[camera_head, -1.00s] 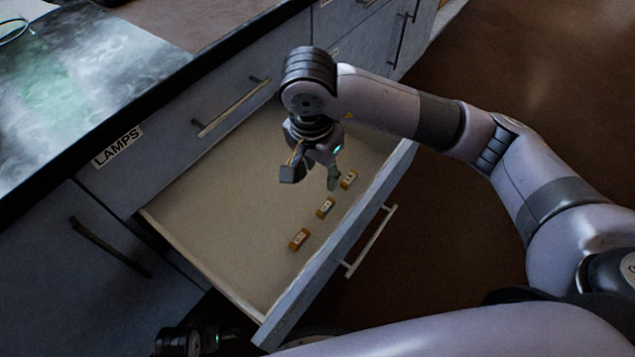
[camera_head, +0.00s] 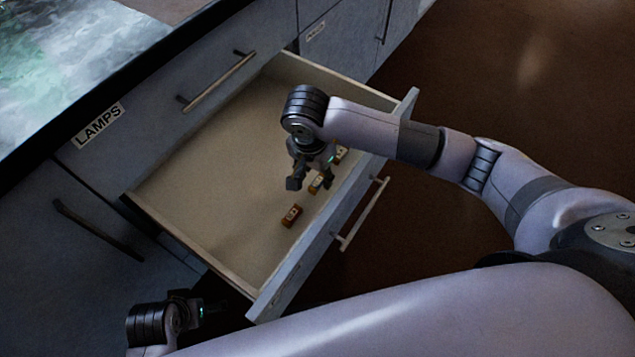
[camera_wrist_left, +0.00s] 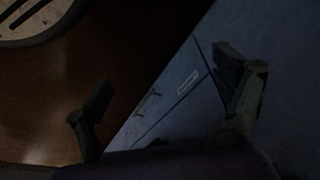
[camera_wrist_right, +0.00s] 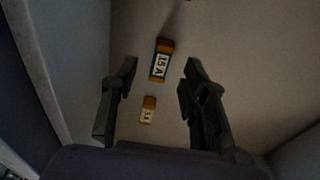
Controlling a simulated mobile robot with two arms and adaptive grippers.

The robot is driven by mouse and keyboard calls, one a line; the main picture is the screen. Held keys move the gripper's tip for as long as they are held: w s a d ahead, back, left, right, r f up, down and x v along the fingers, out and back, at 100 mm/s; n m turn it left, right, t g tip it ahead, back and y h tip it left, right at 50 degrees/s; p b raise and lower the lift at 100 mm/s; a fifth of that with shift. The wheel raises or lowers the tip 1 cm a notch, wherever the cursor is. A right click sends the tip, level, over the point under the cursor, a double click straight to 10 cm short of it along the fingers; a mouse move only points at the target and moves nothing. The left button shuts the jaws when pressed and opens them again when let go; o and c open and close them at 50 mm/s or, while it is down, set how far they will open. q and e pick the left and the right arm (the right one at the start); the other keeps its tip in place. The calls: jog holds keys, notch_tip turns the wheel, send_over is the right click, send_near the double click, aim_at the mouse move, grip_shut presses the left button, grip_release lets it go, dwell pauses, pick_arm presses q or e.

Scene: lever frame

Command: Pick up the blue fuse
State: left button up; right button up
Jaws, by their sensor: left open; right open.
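Three small fuses lie in a row in the open drawer (camera_head: 190,180), and all look orange-brown with white labels; I make out no blue one. The nearest fuse (camera_head: 291,216) is in plain view in the head view. The middle fuse (camera_head: 316,183) and the far fuse (camera_head: 341,153) are partly covered by my right gripper (camera_head: 312,182). In the right wrist view, a fuse marked 15 A (camera_wrist_right: 161,60) shows between the open fingers, and a smaller fuse marked 5 A (camera_wrist_right: 147,109) shows closer in. My left gripper (camera_wrist_left: 150,85) is open and empty, outside the drawer.
The drawer front with its handle (camera_head: 362,214) lies right of the fuses. Closed drawers, one labelled LAMPS (camera_head: 98,125), and a dark-edged countertop (camera_head: 70,60) stand at the left. The drawer's left part is bare.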

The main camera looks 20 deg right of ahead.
aim_at(318, 181)
jog(key=f, duration=0.3)
jog(key=shift+w+d+f, duration=0.2)
jog(key=shift+w+d, duration=0.05)
jog(key=shift+w, duration=0.05)
pick_arm(q)
jog(key=shift+v, duration=1.1)
jog(key=shift+w, duration=0.2)
pick_arm(e)
grip_shut()
